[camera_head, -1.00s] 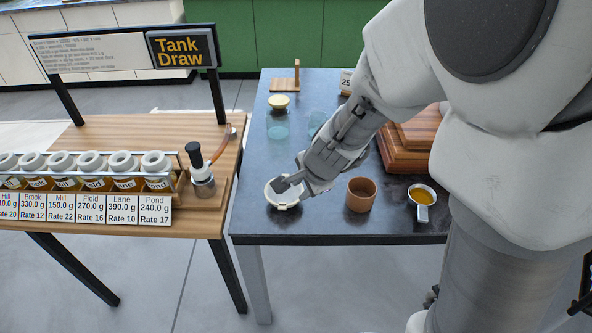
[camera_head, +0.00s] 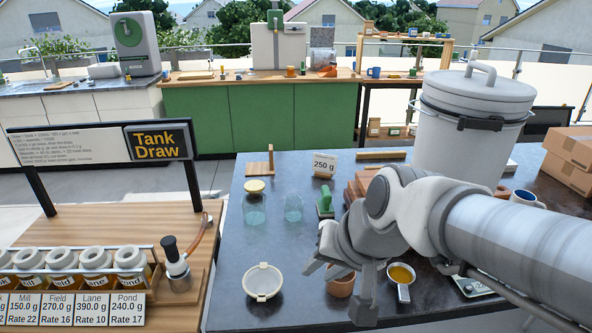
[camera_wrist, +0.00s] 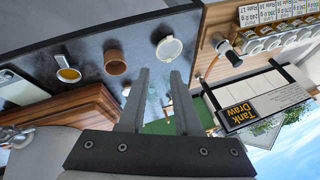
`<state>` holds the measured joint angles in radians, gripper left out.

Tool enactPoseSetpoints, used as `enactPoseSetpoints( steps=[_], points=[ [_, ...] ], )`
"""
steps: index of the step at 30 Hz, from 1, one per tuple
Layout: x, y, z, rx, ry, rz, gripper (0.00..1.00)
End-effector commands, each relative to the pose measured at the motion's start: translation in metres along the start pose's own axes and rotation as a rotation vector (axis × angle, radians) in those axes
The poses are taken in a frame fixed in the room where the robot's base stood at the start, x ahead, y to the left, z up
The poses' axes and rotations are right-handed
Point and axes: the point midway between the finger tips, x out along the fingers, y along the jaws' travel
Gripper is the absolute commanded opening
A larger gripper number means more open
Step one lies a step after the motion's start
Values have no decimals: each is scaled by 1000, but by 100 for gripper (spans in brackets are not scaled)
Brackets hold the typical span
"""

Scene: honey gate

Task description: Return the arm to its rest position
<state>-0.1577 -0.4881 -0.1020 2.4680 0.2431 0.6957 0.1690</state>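My gripper (camera_head: 338,287) hangs over the front of the dark table (camera_head: 225,300), partly in front of the brown cup (camera_head: 341,285). Its two fingers are spread with nothing between them in the wrist view (camera_wrist: 160,75). My arm reaches in from the right edge of the head view, bent at the wrist. A white strainer-like bowl (camera_head: 263,282) stands on the table left of the gripper, apart from it; it also shows in the wrist view (camera_wrist: 169,48).
A small pan of amber liquid (camera_head: 401,275) stands right of the cup. Behind are glass jars (camera_head: 255,208), a "250 g" card (camera_head: 324,165), stacked wooden boards (camera_head: 362,184) and a large lidded white bucket (camera_head: 470,130). The Tank Draw stand (camera_head: 100,235) is left.

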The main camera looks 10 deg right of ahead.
Motion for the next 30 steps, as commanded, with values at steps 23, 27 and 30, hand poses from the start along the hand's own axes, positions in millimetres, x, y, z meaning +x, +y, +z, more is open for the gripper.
enactPoseSetpoints(
  steps=[23,27,30],
  points=[
    [-112,32,6,-321,58,224,32],
    [-118,29,4,-320,58,224,32],
    [-116,30,4,-320,58,223,32]
  ],
)
